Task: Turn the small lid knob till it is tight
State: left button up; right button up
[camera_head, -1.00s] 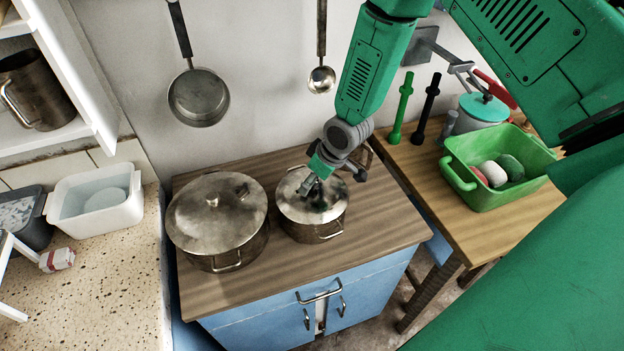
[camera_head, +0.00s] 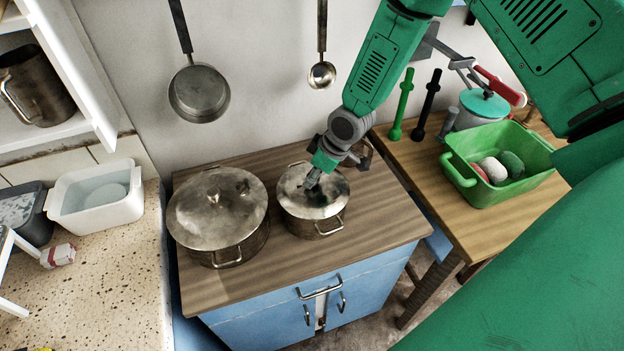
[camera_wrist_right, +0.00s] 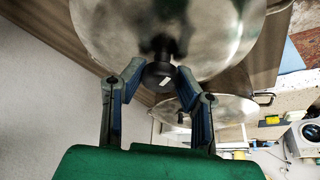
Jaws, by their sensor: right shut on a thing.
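The small steel pot stands on the wooden cabinet top, and its lid (camera_head: 330,197) sits on it. In the right wrist view the shiny lid (camera_wrist_right: 215,30) fills the top, with a black lid knob (camera_wrist_right: 158,76) that bears a small white mark. My right gripper (camera_head: 312,180) reaches down onto the middle of this lid. In the head view the gripper hides the knob. My left gripper is not in view.
A larger lidded pot (camera_head: 217,215) stands close on the left. A pan (camera_head: 199,94) and a ladle (camera_head: 321,75) hang on the wall behind. A side table on the right holds a green basin (camera_head: 500,165) and a teal-lidded pot (camera_head: 483,105). The cabinet's front strip is clear.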

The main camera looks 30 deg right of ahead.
jog(key=m, duration=0.2)
jog(key=m+h, duration=0.1)
jog(key=m, duration=0.1)
jog(key=shift+t+h, duration=0.3)
jog(key=m+h, duration=0.1)
jog(key=m, duration=0.3)
jog(key=shift+a+m+h, duration=0.15)
jog(key=shift+m+h, duration=0.15)
jog(key=shift+h, duration=0.1)
jog(key=m+h, duration=0.1)
jog(key=m, duration=0.2)
jog(key=m+g+h, duration=0.1)
jog(key=m, duration=0.3)
jog(key=o, duration=0.9)
